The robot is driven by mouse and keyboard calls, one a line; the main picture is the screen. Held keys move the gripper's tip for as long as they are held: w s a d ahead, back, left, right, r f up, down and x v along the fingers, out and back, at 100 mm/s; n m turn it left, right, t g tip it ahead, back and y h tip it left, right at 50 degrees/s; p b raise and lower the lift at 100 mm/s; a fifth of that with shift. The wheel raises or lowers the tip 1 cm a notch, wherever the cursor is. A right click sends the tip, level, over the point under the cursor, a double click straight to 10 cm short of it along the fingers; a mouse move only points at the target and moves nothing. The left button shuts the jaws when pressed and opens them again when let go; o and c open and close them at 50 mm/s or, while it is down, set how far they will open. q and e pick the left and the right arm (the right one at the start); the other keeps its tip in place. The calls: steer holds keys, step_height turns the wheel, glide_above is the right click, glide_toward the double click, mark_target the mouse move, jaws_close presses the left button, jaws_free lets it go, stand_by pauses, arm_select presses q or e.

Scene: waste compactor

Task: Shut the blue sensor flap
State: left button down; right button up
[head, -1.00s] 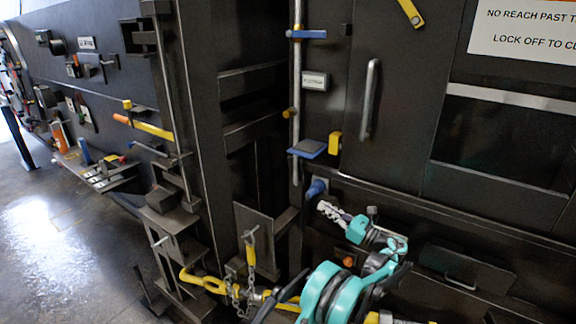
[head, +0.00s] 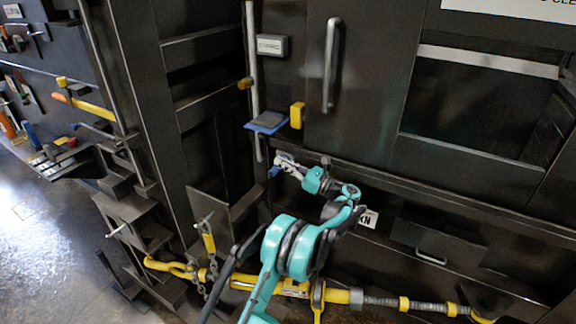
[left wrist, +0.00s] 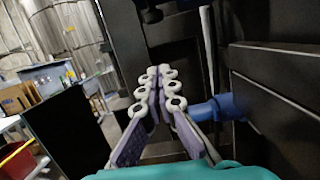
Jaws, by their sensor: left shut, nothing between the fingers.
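The blue flap (head: 267,122) is a flat blue plate with a dark grey pad on top. It sticks out roughly level beside the upright rod in the head view. My left gripper (head: 281,160) is shut and empty, just below the flap and apart from it. In the left wrist view its fingers (left wrist: 160,75) are together, with a blue cylinder (left wrist: 215,107) close to their right. The flap cannot be made out in the wrist view. My right gripper is not in view.
A yellow block (head: 297,115) sits right of the flap. A door handle (head: 331,65) is up and to the right. A yellow turnbuckle bar (head: 335,296) with a chain runs below my arm. A dark frame stands on the left.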

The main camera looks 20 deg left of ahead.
mark_target(268, 126)
arm_select(q)
steer(key=a+r+b, duration=0.2)
steer(key=a+r, duration=0.3)
steer(key=shift+w+a, duration=0.35)
steer(key=shift+w, duration=0.05)
steer(key=shift+r, duration=0.1)
